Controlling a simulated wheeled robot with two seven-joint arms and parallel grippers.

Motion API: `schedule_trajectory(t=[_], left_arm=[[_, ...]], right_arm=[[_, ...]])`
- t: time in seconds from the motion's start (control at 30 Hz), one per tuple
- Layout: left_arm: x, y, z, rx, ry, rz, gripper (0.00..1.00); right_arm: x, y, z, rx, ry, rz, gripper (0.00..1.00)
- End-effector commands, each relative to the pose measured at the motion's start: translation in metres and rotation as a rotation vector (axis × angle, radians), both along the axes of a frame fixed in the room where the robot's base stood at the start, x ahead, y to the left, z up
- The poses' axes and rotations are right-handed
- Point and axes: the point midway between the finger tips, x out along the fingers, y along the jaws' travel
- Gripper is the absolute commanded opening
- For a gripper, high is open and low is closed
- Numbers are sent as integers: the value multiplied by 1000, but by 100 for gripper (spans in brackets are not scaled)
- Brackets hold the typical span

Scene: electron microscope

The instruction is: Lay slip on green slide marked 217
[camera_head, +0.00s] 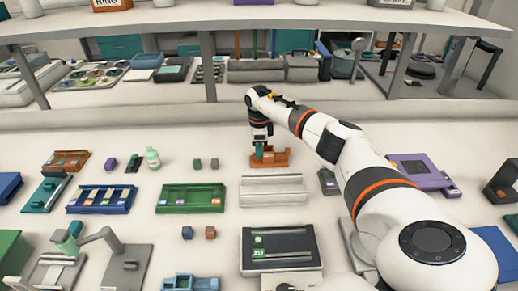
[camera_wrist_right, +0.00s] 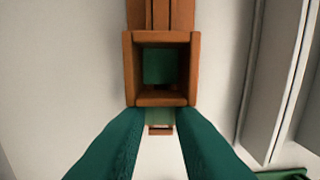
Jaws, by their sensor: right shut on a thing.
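My right gripper (camera_head: 263,155) reaches down at an orange-brown holder (camera_head: 283,158) on the far part of the bench. In the right wrist view, its two green fingers (camera_wrist_right: 160,112) close in at the near edge of the holder's square frame (camera_wrist_right: 129,70). A small pale green piece (camera_wrist_right: 160,117), which looks like the slip, shows between the fingertips. A darker green square shows inside the frame. A green slide (camera_head: 259,254) with a pale mark lies on the black-topped stage (camera_head: 290,243); the mark is too small to read surely. My left gripper is not in view.
A clear ridged tray (camera_head: 273,190) lies between the holder and the stage. A green rack (camera_head: 190,198) and a blue rack (camera_head: 101,199) lie to the left. A raised shelf (camera_head: 240,22) crosses the back. A purple device (camera_head: 420,172) is behind my right arm.

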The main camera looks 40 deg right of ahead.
Motion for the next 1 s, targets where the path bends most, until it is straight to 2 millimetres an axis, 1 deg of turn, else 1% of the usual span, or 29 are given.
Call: schedule_trajectory(t=[0.17,0.27,0.8,0.9,1.0], left_arm=[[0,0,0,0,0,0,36],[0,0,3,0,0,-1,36],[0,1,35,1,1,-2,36],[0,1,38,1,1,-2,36],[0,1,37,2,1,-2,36]], right_arm=[[0,0,0,0,0,0,15],[0,0,4,0,0,0,15],[0,0,46,-1,1,0,15],[0,0,51,-1,1,-1,15],[0,0,51,-1,1,-1,15]])
